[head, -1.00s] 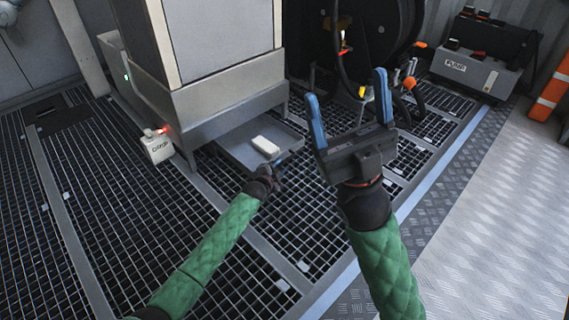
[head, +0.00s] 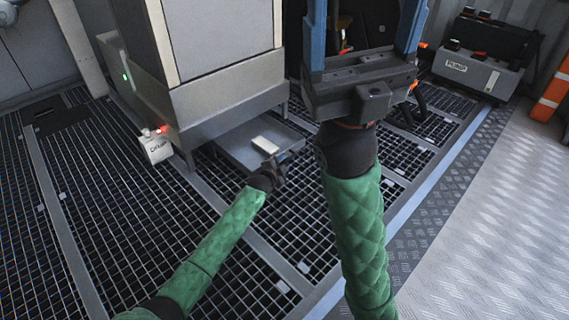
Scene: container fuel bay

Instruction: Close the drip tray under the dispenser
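The grey drip tray (head: 232,148) sticks out from under the dispenser (head: 222,92), so it stands open. A pale block (head: 265,145) lies in it. My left gripper (head: 289,157) is low at the tray's front right corner. It is small and dark there, and I cannot tell whether it touches the tray or how its fingers stand. My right gripper (head: 366,22) is raised, large in view and away from the tray. Its two blue fingers are wide apart with nothing between them, and their tips reach the top of the picture.
A white DRIP sign (head: 157,147) with a red light is at the dispenser's near left corner. A PUMP box (head: 476,70) stands at the back right. A black reel (head: 372,22) is behind my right gripper. The grated floor (head: 110,210) on the left is clear.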

